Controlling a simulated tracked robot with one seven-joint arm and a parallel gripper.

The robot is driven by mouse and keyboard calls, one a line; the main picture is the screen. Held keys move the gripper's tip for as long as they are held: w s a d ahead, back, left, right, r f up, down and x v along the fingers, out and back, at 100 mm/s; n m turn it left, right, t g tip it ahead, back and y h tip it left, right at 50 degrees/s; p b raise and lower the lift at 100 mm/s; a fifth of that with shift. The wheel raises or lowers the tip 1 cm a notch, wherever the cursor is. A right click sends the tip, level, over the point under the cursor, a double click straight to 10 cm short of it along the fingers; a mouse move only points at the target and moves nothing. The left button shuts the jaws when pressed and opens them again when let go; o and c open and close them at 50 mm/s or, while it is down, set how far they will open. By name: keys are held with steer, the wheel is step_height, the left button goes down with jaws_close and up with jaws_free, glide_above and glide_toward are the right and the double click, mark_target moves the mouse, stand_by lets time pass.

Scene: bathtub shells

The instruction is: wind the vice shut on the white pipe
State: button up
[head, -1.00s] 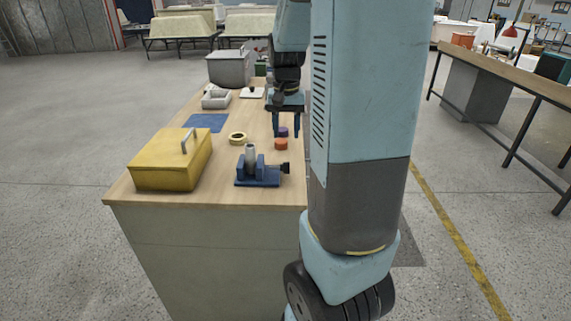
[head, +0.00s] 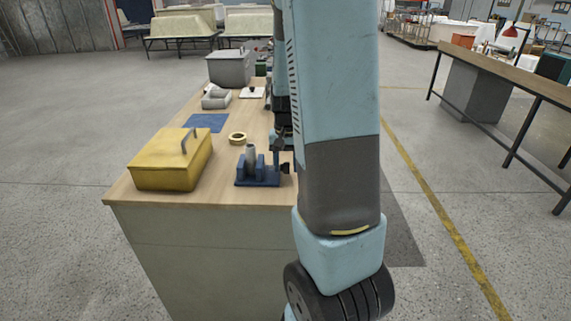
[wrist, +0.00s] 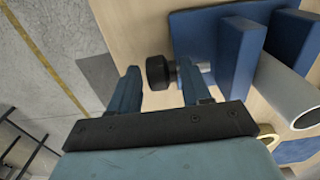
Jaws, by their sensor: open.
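The blue vice (head: 262,180) stands on the wooden bench, with the white pipe (head: 251,154) upright between its jaws. In the wrist view the vice (wrist: 238,50) is upper right, and the pipe (wrist: 290,98) is beside its jaws. Whether both jaws touch the pipe cannot be told. The vice's black knob (wrist: 158,72) is on a metal screw at the vice's side. My gripper (wrist: 157,78) is open, and the knob appears between its fingertips; contact is not clear. In the head view my arm hides much of the gripper.
A yellow toolbox (head: 165,165) stands left of the vice. A yellow ring (head: 238,138), a blue mat (head: 205,122) and a grey bin (head: 229,66) lie farther back. The bench's right edge is behind my arm. Open floor lies to the right.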

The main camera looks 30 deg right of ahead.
steer(key=shift+c, duration=0.4)
steer(key=c, duration=0.7)
steer(key=shift+c, duration=0.2)
steer(key=shift+d+g, duration=0.1)
steer(key=shift+g, duration=0.2)
steer(key=shift+w+d+g+y, duration=0.2)
steer(key=shift+g+y, duration=0.7)
steer(key=shift+g, duration=0.2)
steer(key=shift+w+d+f+g+y, duration=0.1)
steer(key=shift+g+y, duration=0.5)
steer(key=shift+g, duration=0.3)
steer(key=shift+w+d+f+g+y, duration=0.1)
steer(key=shift+g+y, duration=0.5)
steer(key=shift+g, duration=0.3)
